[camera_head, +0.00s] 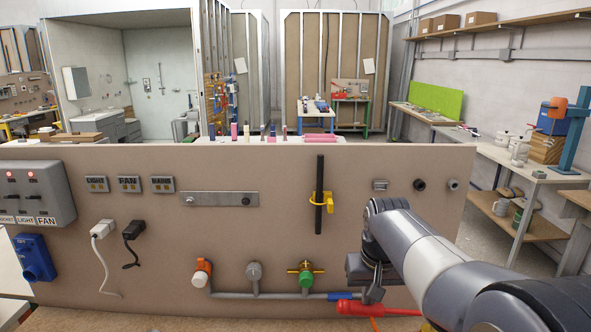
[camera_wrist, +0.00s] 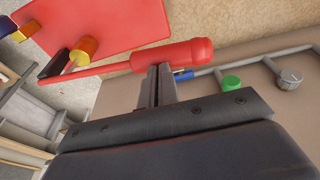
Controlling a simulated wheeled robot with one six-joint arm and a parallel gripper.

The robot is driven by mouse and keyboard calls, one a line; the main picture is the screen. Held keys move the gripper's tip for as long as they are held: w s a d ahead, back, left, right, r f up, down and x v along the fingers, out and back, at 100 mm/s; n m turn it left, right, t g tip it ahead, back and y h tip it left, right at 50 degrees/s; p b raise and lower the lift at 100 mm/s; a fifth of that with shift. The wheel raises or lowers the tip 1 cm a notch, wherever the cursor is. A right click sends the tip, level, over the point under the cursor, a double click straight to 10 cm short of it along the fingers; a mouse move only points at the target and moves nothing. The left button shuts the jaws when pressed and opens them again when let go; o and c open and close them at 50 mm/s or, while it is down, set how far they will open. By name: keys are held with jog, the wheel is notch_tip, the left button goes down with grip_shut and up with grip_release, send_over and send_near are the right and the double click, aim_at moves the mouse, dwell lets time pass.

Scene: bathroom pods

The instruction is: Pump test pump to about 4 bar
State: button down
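The test pump is red, and its box-like body (camera_wrist: 100,22) shows at the upper left of the wrist view. A thin red lever runs beside it to a thick red handle grip (camera_wrist: 178,56). In the head view the red handle (camera_head: 357,308) lies low, just under the panel's front pipe. My gripper (camera_head: 373,296) points down at the handle. In the wrist view my gripper (camera_wrist: 158,72) has its fingers close together, with the tips at the grip's edge. I see nothing clearly between them and cannot tell if they touch. No gauge reading is visible.
A beige panel (camera_head: 120,240) stands behind the pump with a grey pipe (camera_head: 240,296), an orange-white valve (camera_head: 201,274), a green-knobbed valve (camera_head: 305,277) and a blue pipe end (camera_head: 340,296). A black bar in a yellow holder (camera_head: 327,198) is above. Shelves and benches stand at right.

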aim_at(368, 311)
notch_tip(368, 311, down, 5)
jog(key=b, duration=0.2)
jog(key=shift+r+b, duration=0.15)
jog(key=shift+b, duration=0.15)
notch_tip(368, 311, up, 12)
jog(key=p, duration=1)
jog(key=shift+f, duration=0.2)
notch_tip(368, 311, down, 12)
jog(key=b, duration=0.8)
jog(key=shift+r, duration=0.2)
notch_tip(368, 311, up, 10)
jog(key=p, duration=0.7)
jog(key=shift+f+p, duration=0.25)
jog(key=shift+p, duration=0.1)
notch_tip(368, 311, up, 2)
jog(key=shift+r, duration=0.1)
